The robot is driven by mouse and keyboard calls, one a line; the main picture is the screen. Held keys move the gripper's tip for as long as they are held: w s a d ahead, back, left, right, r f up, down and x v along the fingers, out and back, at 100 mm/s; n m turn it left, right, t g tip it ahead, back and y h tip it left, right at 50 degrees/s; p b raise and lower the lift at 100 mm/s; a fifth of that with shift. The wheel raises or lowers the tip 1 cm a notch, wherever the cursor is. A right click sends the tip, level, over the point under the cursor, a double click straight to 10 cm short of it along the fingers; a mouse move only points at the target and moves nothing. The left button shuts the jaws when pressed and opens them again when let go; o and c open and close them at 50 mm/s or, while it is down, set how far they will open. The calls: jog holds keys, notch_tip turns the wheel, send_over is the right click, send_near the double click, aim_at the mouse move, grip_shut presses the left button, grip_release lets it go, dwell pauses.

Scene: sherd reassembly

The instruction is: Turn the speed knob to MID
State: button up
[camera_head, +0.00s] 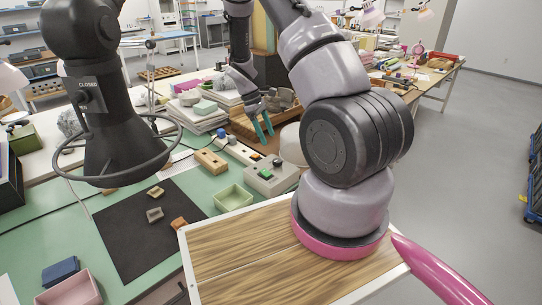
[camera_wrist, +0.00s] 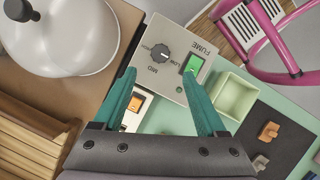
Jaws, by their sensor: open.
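The speed knob (camera_wrist: 160,52) is a round black dial on a grey control box (camera_wrist: 182,45) marked FUME. HIGH, MID and LOW are printed around it, upside down in the wrist view. A pale pointer mark shows on the dial, but I cannot tell for sure which label it meets. A lit green switch (camera_wrist: 192,65) is beside it. My gripper (camera_wrist: 159,73) has two teal fingers spread apart with nothing between them; the knob shows just beyond the tips. In the head view my gripper (camera_head: 264,136) is above and behind the box (camera_head: 270,180), apart from it.
An orange-lit switch (camera_wrist: 136,104) is on another box beside the control box. A pale green tray (camera_head: 233,198) stands left of the box. A white rounded pot (camera_wrist: 70,38) is close by. A dark mat (camera_head: 130,235) holds several sherds.

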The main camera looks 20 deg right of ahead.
aim_at(277, 160)
jog(key=x, duration=1)
jog(key=shift+f, duration=0.1)
grip_shut()
